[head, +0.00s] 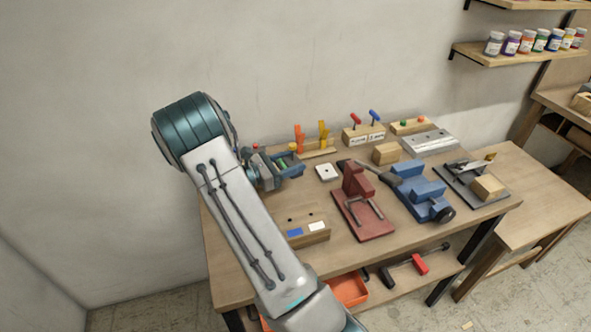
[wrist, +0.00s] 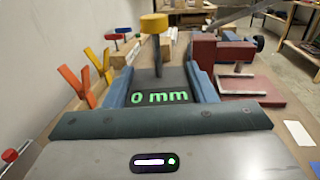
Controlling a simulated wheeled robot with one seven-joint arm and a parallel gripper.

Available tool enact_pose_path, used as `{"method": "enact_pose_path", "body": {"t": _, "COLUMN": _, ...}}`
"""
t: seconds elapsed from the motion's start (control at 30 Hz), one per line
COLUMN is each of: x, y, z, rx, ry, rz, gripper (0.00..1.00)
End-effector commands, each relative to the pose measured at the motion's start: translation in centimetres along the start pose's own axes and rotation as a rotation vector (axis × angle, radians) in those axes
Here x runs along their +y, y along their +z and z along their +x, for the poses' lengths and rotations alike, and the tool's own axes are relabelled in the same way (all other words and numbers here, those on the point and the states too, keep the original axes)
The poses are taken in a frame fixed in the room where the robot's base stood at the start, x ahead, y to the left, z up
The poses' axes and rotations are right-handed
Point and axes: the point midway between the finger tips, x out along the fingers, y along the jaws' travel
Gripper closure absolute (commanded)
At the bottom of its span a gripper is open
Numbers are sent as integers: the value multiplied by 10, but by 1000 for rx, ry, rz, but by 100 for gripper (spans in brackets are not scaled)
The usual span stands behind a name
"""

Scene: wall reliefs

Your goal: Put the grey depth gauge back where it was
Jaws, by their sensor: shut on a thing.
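My gripper (wrist: 167,82) has blue fingers and is shut on the grey depth gauge (wrist: 172,82). In the head view my gripper (head: 289,168) is over the left part of the bench, and the gauge is mostly hidden there. A wooden block (head: 318,236) with two dark holes and a blue and a white label is nearer the front edge. A small white block (head: 327,173) with a dark hole lies right of my gripper.
Orange and yellow Y-shaped pieces (wrist: 97,66) stand beyond my gripper at left. A red vise (head: 357,195) and a blue vise (head: 421,190) stand to the right. A block with red and blue levers (head: 362,136) is at the back. Bare bench top (head: 235,250) lies at front left.

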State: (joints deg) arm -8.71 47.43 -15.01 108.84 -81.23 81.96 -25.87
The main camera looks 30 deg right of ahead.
Motion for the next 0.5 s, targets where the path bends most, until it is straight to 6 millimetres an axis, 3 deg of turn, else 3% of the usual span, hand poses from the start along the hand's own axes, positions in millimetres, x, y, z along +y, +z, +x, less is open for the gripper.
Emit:
{"method": "enact_pose_path", "body": {"t": 0.2, "x": -12, "y": -17, "z": 10, "rx": 0, "ry": -141, "rz": 1, "gripper": 81}}
{"method": "enact_pose_path", "body": {"t": 0.5, "x": -13, "y": -33, "z": 11, "rx": -1, "ry": -150, "rz": 2, "gripper": 81}}
